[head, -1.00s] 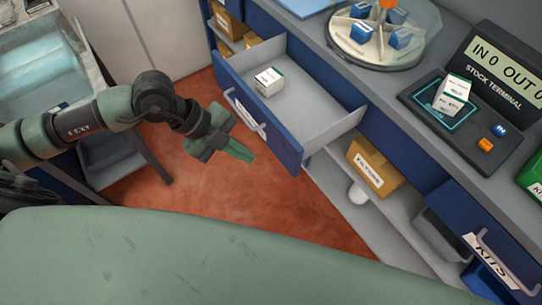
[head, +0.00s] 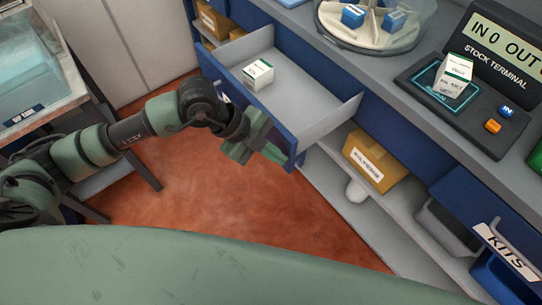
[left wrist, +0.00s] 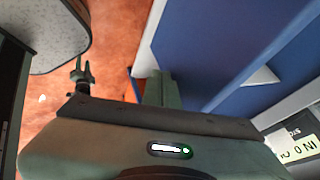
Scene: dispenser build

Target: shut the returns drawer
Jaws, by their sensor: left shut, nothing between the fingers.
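The returns drawer (head: 316,112) stands pulled out from the blue counter, its grey inside showing. A small white box with a green edge (head: 258,74) lies in it, toward the left end. My left gripper (head: 266,146) is shut and empty, at the outer side of the drawer's blue front, near its right end. It hides part of the front, including most of its label and handle. In the left wrist view the shut fingers (left wrist: 161,88) point toward the blue drawer front (left wrist: 235,50). I cannot tell whether they touch it. My right gripper is not clearly seen.
The stock terminal (head: 500,40) and a round carousel (head: 370,22) stand on the counter. A cardboard box (head: 375,160) sits on the shelf below. The KITS drawer (head: 470,205) is at the right. Red floor (head: 200,195) lies open before the drawer.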

